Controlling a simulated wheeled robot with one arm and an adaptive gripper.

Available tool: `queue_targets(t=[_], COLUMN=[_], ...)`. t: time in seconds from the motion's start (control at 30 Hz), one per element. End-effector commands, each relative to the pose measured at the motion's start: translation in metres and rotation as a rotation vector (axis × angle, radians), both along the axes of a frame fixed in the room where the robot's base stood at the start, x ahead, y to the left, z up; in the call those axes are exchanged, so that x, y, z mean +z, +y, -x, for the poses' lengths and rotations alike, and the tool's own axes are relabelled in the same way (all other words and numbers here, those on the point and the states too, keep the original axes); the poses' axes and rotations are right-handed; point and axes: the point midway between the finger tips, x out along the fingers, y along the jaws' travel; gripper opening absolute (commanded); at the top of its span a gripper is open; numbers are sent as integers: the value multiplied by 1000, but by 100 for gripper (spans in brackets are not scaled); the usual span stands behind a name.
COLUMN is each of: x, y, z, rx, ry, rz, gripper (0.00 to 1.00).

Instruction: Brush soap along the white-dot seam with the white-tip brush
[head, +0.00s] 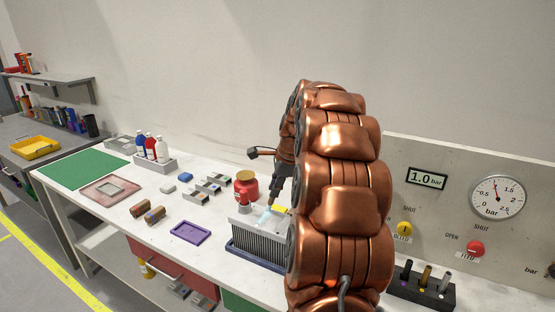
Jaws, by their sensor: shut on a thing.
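A grey finned block (256,241) stands on the bench left of my arm, with a pale top face. My gripper (273,200) is dark and small, pointing down over that top. It is shut on a slim tool, mostly hidden by the fingers; a pale, bluish patch (264,216) shows just below it. I cannot tell whether this patch is the tool's tip or soap, nor whether it touches the block. The seam and its white dots are too small to make out. My copper-coloured arm hides the block's right side.
A red jar (246,187) stands close behind the block. A purple tray (190,233) lies left of it. A black rack (421,291) holding upright tools is at the right, below the gauge panel (452,177). Bottles (150,146) stand farther back, near a green mat (84,169).

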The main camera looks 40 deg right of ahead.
Motion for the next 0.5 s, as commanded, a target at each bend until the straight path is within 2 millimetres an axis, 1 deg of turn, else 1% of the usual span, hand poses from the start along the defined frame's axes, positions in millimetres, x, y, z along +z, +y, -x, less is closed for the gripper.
queue_targets(t=[0.27, 0.37, 0.43, 0.5], x=[-2, 1, -2, -1], y=[-22, -11, -6, -1], z=[-1, 0, 0, 0], rx=[-2, 1, 1, 1], ry=[1, 2, 2, 0], rz=[0, -1, -1, 0], gripper=[0, 0, 0, 0])
